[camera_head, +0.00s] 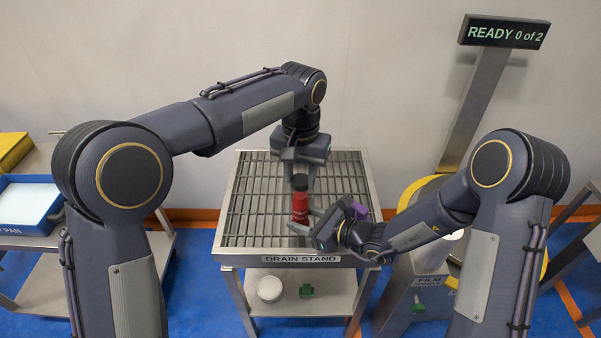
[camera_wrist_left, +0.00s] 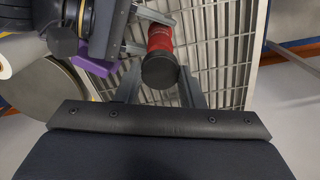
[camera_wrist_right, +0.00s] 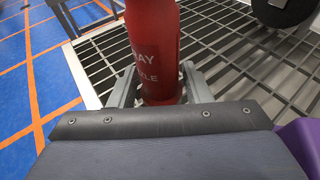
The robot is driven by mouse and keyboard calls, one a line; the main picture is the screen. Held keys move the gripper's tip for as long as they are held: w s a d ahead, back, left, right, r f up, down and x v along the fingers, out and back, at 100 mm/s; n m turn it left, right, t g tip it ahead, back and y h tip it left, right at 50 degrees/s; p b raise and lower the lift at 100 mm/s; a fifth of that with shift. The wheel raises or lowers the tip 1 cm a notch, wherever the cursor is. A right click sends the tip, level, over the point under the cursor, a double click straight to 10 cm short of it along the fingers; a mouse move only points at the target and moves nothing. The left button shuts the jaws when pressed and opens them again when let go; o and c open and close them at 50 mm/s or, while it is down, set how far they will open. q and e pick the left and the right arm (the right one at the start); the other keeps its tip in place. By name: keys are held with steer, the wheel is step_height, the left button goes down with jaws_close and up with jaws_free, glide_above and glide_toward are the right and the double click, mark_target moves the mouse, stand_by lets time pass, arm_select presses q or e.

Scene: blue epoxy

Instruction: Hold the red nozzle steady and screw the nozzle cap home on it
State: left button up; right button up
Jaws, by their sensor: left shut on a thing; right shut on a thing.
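The red nozzle (camera_head: 300,207) is upright over the slatted drain stand; I cannot tell if its foot touches the slats. White lettering shows on it in the right wrist view (camera_wrist_right: 155,45). The black nozzle cap (camera_head: 300,182) is at the nozzle's top, in line with it; its round top shows in the left wrist view (camera_wrist_left: 160,71). How far it is threaded is hidden. My left gripper (camera_head: 301,179) comes from above, its fingers shut on the cap's sides. My right gripper (camera_head: 301,222) comes from the right, shut around the nozzle's body.
The drain stand's (camera_head: 240,215) slats are otherwise clear. A white round thing (camera_head: 270,289) and a green thing (camera_head: 307,291) lie on its lower shelf. A display (camera_head: 504,32) reads "READY 0 of 2". A blue-rimmed pan (camera_head: 28,205) stands left, a film machine (camera_head: 415,290) right.

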arm_select(q)
steer(key=shift+f, duration=1.45)
steer(key=o, duration=1)
steer(key=shift+r, duration=0.1)
steer(key=shift+r, duration=2.45)
step_height(320, 180, up, 12)
